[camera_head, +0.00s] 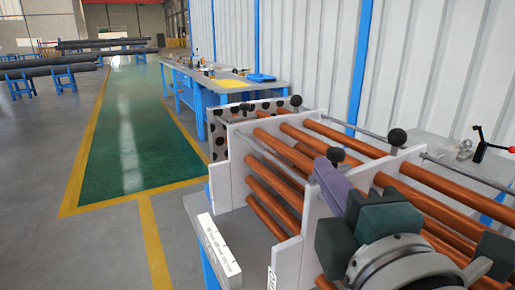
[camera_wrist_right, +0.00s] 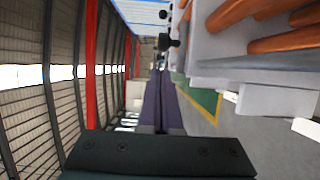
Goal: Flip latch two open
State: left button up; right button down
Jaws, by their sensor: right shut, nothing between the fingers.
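The flanged shell is a rack of copper tubes (camera_head: 270,187) running through pale upright plates (camera_head: 238,168). Black ball knobs of the latches stand along its top: a near one (camera_head: 336,155), one to its right (camera_head: 397,137) and a far one (camera_head: 295,101). No label shows which is latch two. My right gripper (camera_head: 324,168) has purple fingers, shut and empty, with tips just below the near knob in the picture; contact cannot be told. In the right wrist view the shut fingers (camera_wrist_right: 160,82) point toward a black knob (camera_wrist_right: 166,42). My left gripper is not in view.
A blue-legged workbench (camera_head: 215,85) with small items stands behind the shell, along a white corrugated wall (camera_head: 290,45). A red-handled lever (camera_head: 480,145) stands at the right. A green, yellow-edged walkway (camera_head: 125,140) lies clear at left.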

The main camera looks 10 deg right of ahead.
jog(key=shift+w+d, duration=0.75)
jog(key=shift+d, duration=0.15)
jog(key=shift+w+d, duration=0.1)
jog(key=shift+d, duration=0.2)
jog(key=shift+w+d+p, duration=0.15)
jog(key=shift+w+d, duration=0.1)
jog(key=shift+d, duration=0.45)
jog(key=shift+w+d+p, duration=0.15)
jog(key=shift+w+d, duration=0.05)
jog(key=shift+d, duration=0.5)
notch_tip(320, 180, up, 20)
jog(key=p, duration=1.1)
jog(key=shift+a, duration=0.15)
jog(key=shift+s, duration=0.1)
